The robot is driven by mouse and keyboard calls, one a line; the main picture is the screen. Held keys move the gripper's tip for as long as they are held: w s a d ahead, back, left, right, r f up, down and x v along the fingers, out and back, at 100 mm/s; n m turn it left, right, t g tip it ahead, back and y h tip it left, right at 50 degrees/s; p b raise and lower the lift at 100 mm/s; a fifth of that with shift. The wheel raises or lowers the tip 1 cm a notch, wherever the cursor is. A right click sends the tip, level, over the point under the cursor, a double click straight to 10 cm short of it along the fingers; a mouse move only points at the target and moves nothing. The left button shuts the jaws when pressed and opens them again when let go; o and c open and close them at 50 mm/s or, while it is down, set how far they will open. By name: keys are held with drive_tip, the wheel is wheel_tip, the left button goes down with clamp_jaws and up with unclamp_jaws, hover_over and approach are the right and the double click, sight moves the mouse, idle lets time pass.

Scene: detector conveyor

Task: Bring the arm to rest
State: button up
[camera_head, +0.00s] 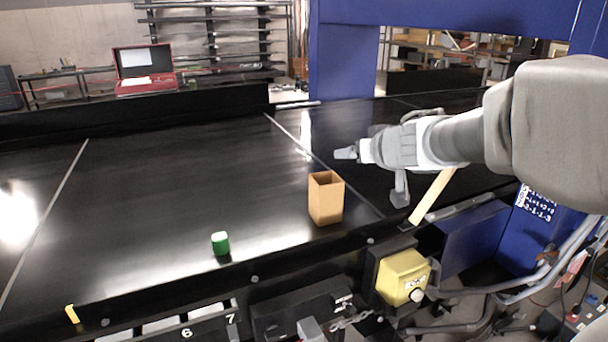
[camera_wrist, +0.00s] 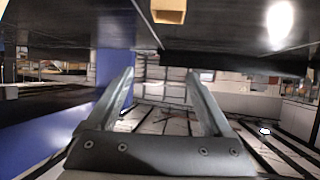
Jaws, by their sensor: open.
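My gripper (camera_head: 346,153) is at the end of my arm, which reaches in from the right in the head view. It hangs in the air over the black conveyor (camera_head: 130,200), pointing left, above and to the right of an open-topped orange-brown box (camera_head: 326,200). In the wrist view my gripper (camera_wrist: 160,95) shows two fingers spread apart with nothing between them. The box (camera_wrist: 168,12) also shows at the top edge of the wrist view. A green cylinder with a pale top (camera_head: 220,243) stands on the conveyor, left of the box and apart from it.
A yellow control box (camera_head: 403,277) sits at the conveyor's front edge. A blue frame (camera_head: 345,62) rises behind. A red case with a screen (camera_head: 145,70) stands at the back left. The conveyor's left and middle are mostly clear.

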drive_tip(key=s+d+f+m+g+h+b, duration=0.1)
drive_tip(key=s+d+f+m+h+b, duration=0.15)
drive_tip(key=s, duration=0.45)
drive_tip(key=s+d+f+m+g+h+b, duration=0.15)
drive_tip(key=s+d+h, duration=0.25)
drive_tip(key=s, duration=0.4)
drive_tip(key=s+a+f+n+g+y+b, duration=0.1)
drive_tip(key=s+a+f+g+y, duration=0.1)
drive_tip(key=s+f, duration=0.4)
drive_tip(key=s+a+f+n+g+y+b, duration=0.1)
drive_tip(key=s+a+f+g+y+b, duration=0.1)
drive_tip(key=s+a+f, duration=0.3)
drive_tip(key=s+f, duration=0.1)
drive_tip(key=s, duration=0.3)
drive_tip(key=shift+s+a, duration=0.15)
drive_tip(key=shift+s, duration=0.25)
drive_tip(key=shift+g, duration=0.25)
